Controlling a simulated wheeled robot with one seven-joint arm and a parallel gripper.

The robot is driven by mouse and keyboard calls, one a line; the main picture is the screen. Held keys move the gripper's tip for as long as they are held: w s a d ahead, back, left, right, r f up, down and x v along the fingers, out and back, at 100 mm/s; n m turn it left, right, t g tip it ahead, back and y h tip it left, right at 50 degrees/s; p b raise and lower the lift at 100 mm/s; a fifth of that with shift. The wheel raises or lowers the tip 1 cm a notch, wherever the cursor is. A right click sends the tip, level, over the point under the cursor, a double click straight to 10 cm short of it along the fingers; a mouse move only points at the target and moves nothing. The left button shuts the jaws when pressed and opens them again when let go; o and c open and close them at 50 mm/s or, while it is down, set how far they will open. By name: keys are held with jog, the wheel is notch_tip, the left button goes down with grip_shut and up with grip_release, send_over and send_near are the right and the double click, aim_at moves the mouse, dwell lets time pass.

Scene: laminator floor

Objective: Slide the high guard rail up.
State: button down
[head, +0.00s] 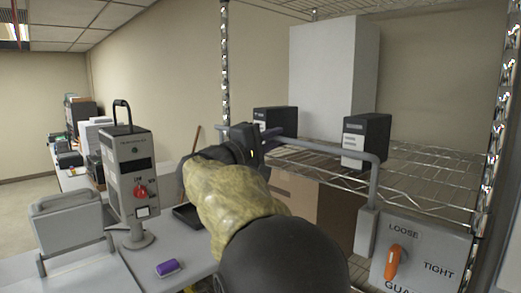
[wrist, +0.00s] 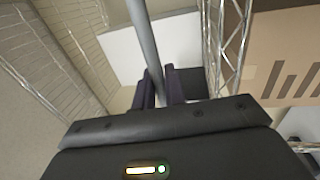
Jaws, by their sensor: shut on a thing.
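The guard rail (head: 330,147) is a grey bar that runs across the front of a wire shelf and bends down at its right end into a grey bracket (head: 366,232). My gripper (head: 250,140) is at the rail's left part, with my arm in front hiding some of it. In the wrist view the rail (wrist: 143,35) runs between the two dark fingers (wrist: 162,90), which are shut on it. A grey panel (head: 425,255) marked LOOSE and TIGHT carries an orange knob (head: 393,262), standing nearly upright below LOOSE.
The wire shelf (head: 430,160) holds two dark boxes (head: 366,138) (head: 274,121) and a tall white box (head: 333,75). A cardboard box (head: 293,193) is below. At left, a grey device with a red knob (head: 140,192) and a purple object (head: 168,267) are on the bench.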

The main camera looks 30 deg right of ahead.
jog(key=shift+r, duration=0.45)
jog(key=c, duration=1.5)
grip_release()
jog(key=shift+c, duration=0.2)
jog(key=shift+f, duration=0.1)
jog(key=b+v, duration=0.7)
jog(key=v, duration=1)
jog(key=shift+s+a+b, duration=0.15)
jog(key=shift+s+b, duration=0.05)
jog(key=shift+b, duration=0.1)
jog(key=shift+f, duration=0.1)
